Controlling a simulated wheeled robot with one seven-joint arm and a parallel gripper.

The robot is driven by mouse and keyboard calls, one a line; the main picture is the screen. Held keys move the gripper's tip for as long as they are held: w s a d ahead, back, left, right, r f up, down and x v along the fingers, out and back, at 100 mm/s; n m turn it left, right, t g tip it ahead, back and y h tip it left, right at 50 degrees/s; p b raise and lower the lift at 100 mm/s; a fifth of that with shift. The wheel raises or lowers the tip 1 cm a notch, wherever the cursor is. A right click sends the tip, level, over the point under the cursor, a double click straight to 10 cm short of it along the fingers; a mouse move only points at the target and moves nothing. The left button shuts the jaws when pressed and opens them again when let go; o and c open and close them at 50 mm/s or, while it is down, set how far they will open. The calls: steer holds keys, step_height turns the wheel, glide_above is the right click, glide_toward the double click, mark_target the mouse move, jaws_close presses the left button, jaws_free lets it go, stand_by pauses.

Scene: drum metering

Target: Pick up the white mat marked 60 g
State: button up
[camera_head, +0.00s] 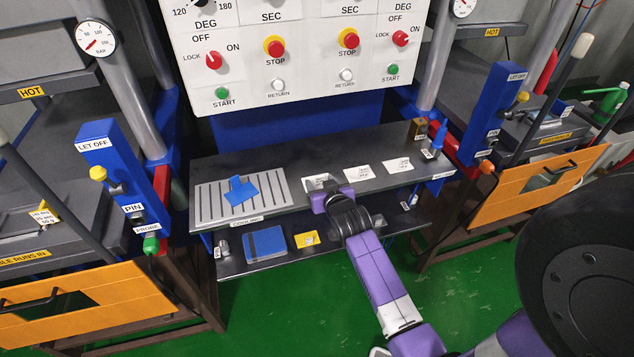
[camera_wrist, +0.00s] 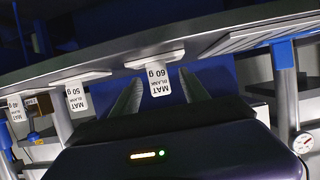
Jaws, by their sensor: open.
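The white mat marked 60 g (camera_head: 316,181) lies on the upper grey shelf, right of the slotted cooling rack. My arm partly covers it in the head view. In the wrist view, which looks upside down, the mat (camera_wrist: 152,58) lies on the shelf edge, with its printed tab "MAT BLANK 60 g" hanging over the front. My gripper (camera_wrist: 161,80) is open, with one finger on each side of the tab in the picture. I cannot tell whether the fingers touch it. In the head view my gripper (camera_head: 322,198) is at the shelf's front edge.
Two more white mats (camera_head: 357,173) (camera_head: 398,164) lie to the right; the wrist view shows a 50 g mat (camera_wrist: 76,92) and a 40 g mat (camera_wrist: 15,107). The cooling rack (camera_head: 212,203) holds a blue piece (camera_head: 241,190). A lower shelf (camera_head: 290,262) carries a blue book and yellow card.

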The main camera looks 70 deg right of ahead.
mark_target(320, 179)
steer(key=x, duration=0.3)
steer(key=shift+w+d+r+p, duration=0.15)
steer(key=shift+d+r+p, duration=0.1)
steer(key=shift+d+p, duration=0.1)
steer(key=shift+w+d+f, duration=0.3)
steer(key=shift+w+d, duration=0.1)
jaws_close()
